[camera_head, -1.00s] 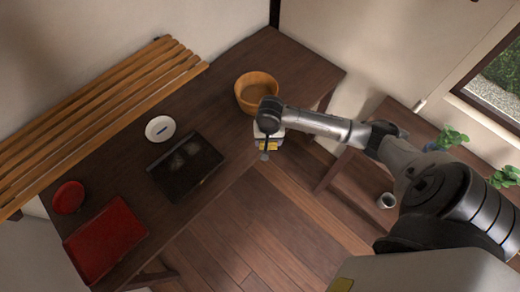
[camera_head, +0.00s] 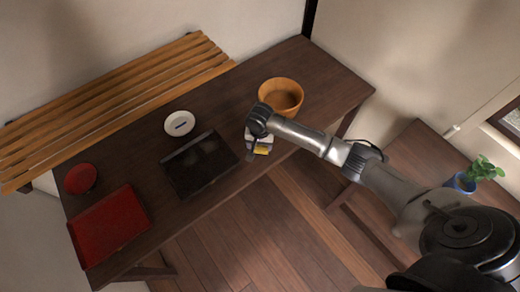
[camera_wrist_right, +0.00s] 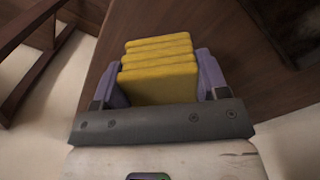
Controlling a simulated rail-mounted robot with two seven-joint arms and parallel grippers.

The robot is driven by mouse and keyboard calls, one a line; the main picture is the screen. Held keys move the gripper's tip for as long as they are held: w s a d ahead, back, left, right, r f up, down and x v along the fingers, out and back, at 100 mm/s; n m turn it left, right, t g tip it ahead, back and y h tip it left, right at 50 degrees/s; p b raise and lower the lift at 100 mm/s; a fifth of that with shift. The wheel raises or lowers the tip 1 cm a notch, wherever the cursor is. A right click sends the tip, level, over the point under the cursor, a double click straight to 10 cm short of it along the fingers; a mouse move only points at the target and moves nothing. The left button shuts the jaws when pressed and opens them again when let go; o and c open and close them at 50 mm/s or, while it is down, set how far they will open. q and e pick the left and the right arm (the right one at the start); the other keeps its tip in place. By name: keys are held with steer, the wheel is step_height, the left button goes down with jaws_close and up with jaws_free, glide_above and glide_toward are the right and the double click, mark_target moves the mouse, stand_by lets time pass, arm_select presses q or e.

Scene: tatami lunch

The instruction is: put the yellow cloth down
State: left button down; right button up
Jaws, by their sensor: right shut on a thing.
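The yellow cloth (camera_head: 262,151) is a folded, layered block between the fingers of my right gripper (camera_head: 258,149). It fills the space between the purple-grey fingers in the right wrist view (camera_wrist_right: 158,72), and the gripper is shut on it. In the head view the gripper is at the front edge of the dark wooden table (camera_head: 225,98), between the black tray and the wooden bowl. My right arm hides part of the cloth. I cannot tell how high it is above the table. My left gripper is not in view.
On the table are a wooden bowl (camera_head: 281,98), a white dish (camera_head: 179,123), a black tray (camera_head: 199,165), a red tray (camera_head: 110,228) and a red round dish (camera_head: 80,179). A slatted bench (camera_head: 110,95) stands behind. A plant in a blue pot (camera_head: 461,184) sits on the right-hand table.

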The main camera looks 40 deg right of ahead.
mark_target(260, 150)
step_height(260, 150, down, 4)
steer(key=shift+f+b, duration=0.1)
steer(key=shift+b, duration=0.45)
steer(key=o, duration=0.8)
steer(key=shift+o, duration=0.2)
